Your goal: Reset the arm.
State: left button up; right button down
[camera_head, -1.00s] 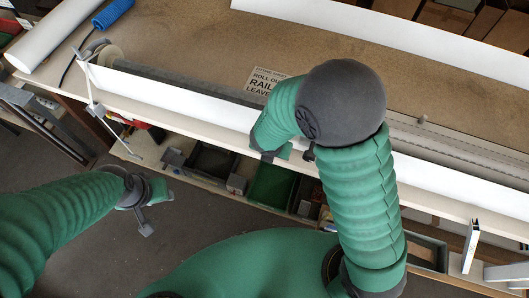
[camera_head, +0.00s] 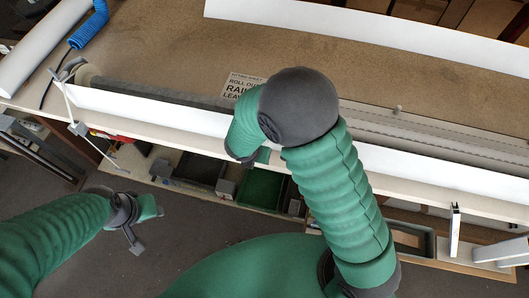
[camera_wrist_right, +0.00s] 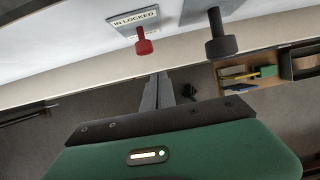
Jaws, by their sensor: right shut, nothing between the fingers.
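My right arm bends at its dark grey elbow in front of the bench in the head view. Its gripper end (camera_head: 250,160) points down by the bench's front edge, largely hidden behind the forearm. In the right wrist view the two grey fingers of the right gripper (camera_wrist_right: 157,92) are together with nothing between them, apart from the knobs above. My left gripper (camera_head: 142,228) hangs at the lower left, over the floor and clear of the bench. Its finger gap does not show.
A long white profile (camera_head: 150,108) lies along the front of the bench (camera_head: 150,45). A green bin (camera_head: 262,188) stands on the shelf below. A red knob (camera_wrist_right: 143,44) and a dark knob (camera_wrist_right: 220,42) stick out of a white panel near the right gripper.

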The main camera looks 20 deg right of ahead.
jog(key=s+a+f+p+v, duration=0.1)
jog(key=v, duration=0.8)
pick_arm(q)
jog(key=a+f+b, duration=0.1)
jog(key=b, duration=0.1)
jog(key=s+f+b, duration=0.1)
jog(key=f+b, duration=0.1)
jog(key=shift+a, duration=0.35)
pick_arm(e)
jog(key=s+d+m+y, duration=0.1)
jog(key=s+d+m, duration=0.3)
jog(key=m, duration=1)
jog(key=s+d+m+y, duration=0.1)
jog(key=s+d+m, duration=0.3)
jog(key=m, duration=1.1)
jog(key=shift+s+d+r+g+y, duration=0.2)
jog(key=shift+s+r+g+y, duration=0.15)
jog(key=shift+s+g, duration=0.1)
pick_arm(q)
jog(key=shift+d+r, duration=0.1)
pick_arm(e)
jog(key=shift+d, duration=0.1)
